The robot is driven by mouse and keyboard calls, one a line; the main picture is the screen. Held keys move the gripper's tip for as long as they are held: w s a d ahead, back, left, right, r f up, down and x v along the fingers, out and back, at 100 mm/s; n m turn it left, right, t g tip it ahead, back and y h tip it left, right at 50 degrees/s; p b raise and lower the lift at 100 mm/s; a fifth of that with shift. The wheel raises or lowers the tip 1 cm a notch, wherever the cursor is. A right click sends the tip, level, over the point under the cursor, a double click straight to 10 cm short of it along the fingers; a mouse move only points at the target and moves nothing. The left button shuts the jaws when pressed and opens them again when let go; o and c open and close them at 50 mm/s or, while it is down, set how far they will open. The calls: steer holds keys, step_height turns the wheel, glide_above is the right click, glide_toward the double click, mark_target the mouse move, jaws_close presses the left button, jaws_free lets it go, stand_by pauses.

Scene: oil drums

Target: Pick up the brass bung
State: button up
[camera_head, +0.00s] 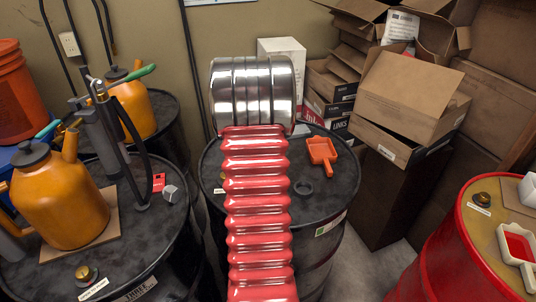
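A brass bung (87,273) sits on the front edge of the left black drum's top, beside a white label. Another brass-coloured bung (482,199) sits on the red drum's tan top at the right, also beside a label. On the middle black drum (326,221), a small brass-coloured spot shows at the left edge above a label, too small to make out and close to my arm. My red ribbed arm with a chrome section rises through the middle of the view and covers much of that drum's top. My gripper's fingers do not show.
Yellow oil cans (62,205) and a hand pump (120,130) crowd the left drums. Cardboard boxes (411,95) are stacked at the back right. A white-framed red scoop (517,244) lies on the red drum.

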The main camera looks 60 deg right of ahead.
steer(key=c, duration=1.2)
steer(key=shift+c, duration=0.2)
step_height(320, 180, up, 10)
steer(key=shift+r, duration=0.1)
stand_by(0.7)
